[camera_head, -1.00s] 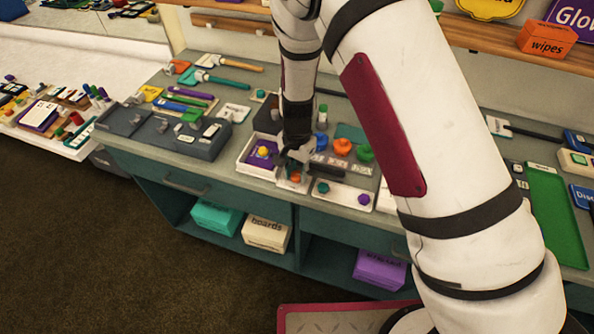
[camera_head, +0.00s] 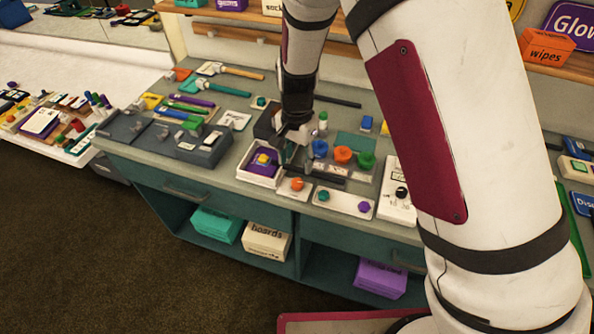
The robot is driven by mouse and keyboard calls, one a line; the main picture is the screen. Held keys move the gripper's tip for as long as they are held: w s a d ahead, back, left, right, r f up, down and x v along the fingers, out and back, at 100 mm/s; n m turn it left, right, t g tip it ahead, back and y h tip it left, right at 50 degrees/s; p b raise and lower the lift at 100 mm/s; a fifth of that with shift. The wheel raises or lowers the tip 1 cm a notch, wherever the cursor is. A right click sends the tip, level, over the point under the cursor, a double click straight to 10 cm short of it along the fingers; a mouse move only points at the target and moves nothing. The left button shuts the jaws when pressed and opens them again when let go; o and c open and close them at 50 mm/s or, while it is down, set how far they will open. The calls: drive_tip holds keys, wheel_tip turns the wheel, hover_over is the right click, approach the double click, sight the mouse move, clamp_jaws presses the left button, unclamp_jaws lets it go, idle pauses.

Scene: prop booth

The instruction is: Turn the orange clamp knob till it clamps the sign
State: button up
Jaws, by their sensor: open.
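An orange knob (camera_head: 297,184) sits on a small pale plate (camera_head: 288,191) near the front edge of the teal workbench. My gripper (camera_head: 288,162) is open and hangs just behind and slightly left of this knob, apart from it, pointing down. I see nothing held in it, though the fingers are small and dark here. Dark bars (camera_head: 327,178) lie right of the knob. I cannot make out which piece is the sign or whether the knob presses on anything.
A white tray (camera_head: 259,179) with a purple block stands left of the gripper. A plate with a teal and a purple knob (camera_head: 364,206) lies to the right. Blue, orange (camera_head: 343,154) and green round pieces stand behind. My arm covers the bench's right part.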

drive_tip(key=shift+r, duration=1.8)
drive_tip(key=s+d+r+n+t+y, duration=0.1)
drive_tip(key=s+d+r+n, duration=0.15)
drive_tip(key=d+r, duration=0.45)
drive_tip(key=s+d+r+n+t+y, duration=0.15)
drive_tip(key=s+r, duration=0.25)
drive_tip(key=r, duration=0.7)
drive_tip(key=s+d+r+n+t+h, duration=0.1)
drive_tip(key=s+d+r, duration=0.2)
drive_tip(key=s+d, duration=0.2)
drive_tip(key=s+d+r+n+t+h, duration=0.1)
drive_tip(key=s+d+r, duration=0.3)
drive_tip(key=s, duration=0.6)
drive_tip(key=shift+s+d+r+n+t+b, duration=0.15)
drive_tip(key=shift+s+d+n+t+b, duration=0.25)
drive_tip(key=shift+n+t, duration=0.2)
drive_tip(key=shift+h, duration=0.25)
